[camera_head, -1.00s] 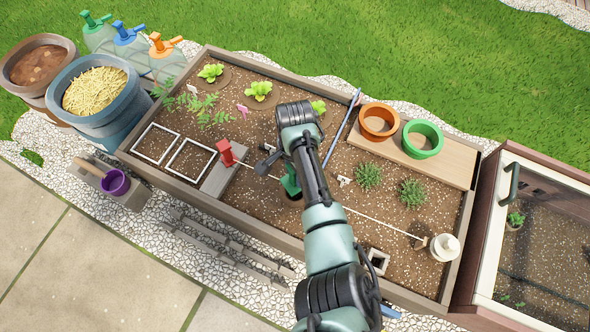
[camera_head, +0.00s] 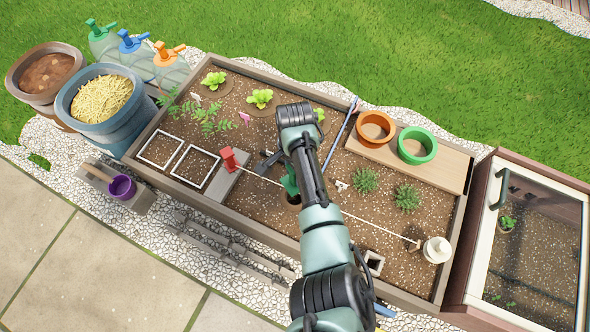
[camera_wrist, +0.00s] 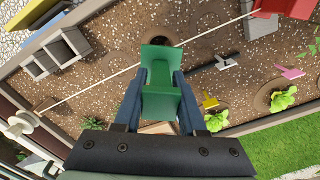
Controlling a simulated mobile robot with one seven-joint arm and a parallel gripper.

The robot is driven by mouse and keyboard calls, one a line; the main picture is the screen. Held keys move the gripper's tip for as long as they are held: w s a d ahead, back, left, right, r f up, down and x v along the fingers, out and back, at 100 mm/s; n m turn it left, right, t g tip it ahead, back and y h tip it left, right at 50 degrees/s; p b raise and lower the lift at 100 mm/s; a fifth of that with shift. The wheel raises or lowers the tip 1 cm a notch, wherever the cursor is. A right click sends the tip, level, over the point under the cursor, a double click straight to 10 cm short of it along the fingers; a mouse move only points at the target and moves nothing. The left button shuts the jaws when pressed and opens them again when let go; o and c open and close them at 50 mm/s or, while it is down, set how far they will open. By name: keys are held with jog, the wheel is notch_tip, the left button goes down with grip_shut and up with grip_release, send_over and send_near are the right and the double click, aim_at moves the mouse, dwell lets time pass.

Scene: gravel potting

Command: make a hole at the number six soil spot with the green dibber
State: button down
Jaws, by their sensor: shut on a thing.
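My gripper (camera_wrist: 161,78) is shut on the green dibber (camera_wrist: 165,98), whose broad green handle sits between the two dark fingers in the wrist view. In the head view the dibber (camera_head: 289,185) shows as a little green beside my arm, over the middle of the bed. A brown soil spot with a dark middle (camera_wrist: 163,42) shows just past the handle, and it is partly visible in the head view (camera_head: 291,200). The dibber's tip is hidden behind its handle, so its contact with the soil cannot be told. No number six is readable.
A white string runs across the bed from a red block (camera_head: 229,159) to a white reel (camera_head: 437,250). Orange (camera_head: 376,127) and green (camera_head: 417,145) pots stand on a board. Seedlings grow around the bed.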

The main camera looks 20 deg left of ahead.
jog(key=shift+r+p, duration=2.35)
